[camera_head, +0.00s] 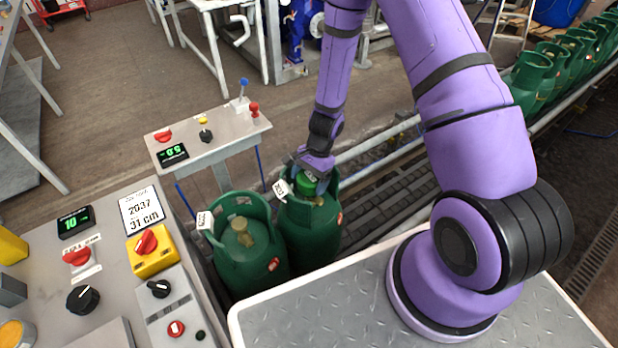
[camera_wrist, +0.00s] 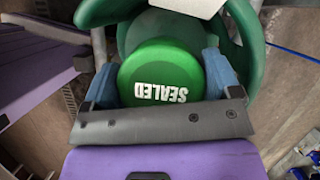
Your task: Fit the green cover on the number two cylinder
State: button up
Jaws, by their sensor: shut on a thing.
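Two dark green gas cylinders stand side by side on the conveyor. The left cylinder (camera_head: 250,268) has a bare brass valve (camera_head: 240,230) inside its collar and a white tag. The right cylinder (camera_head: 312,235) has a white tag (camera_head: 280,189) on its collar. My gripper (camera_head: 310,178) points down into this collar, shut on the bright green cover (camera_head: 307,181). In the wrist view, the cover (camera_wrist: 160,75) reads "SEALED" and sits between the blue finger pads, within the collar. Whether it is seated on the valve is hidden beneath it.
A control desk (camera_head: 110,250) with knobs, displays and a "2037, 31 cm" card stands at the left. A small panel (camera_head: 205,140) is behind the cylinders. More green cylinders (camera_head: 535,75) line the conveyor at the upper right.

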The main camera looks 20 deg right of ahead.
jog(key=shift+f, duration=1.4)
jog(key=o, duration=0.7)
jog(key=shift+o, duration=0.2)
jog(key=v, duration=1.1)
jog(key=shift+f, duration=0.1)
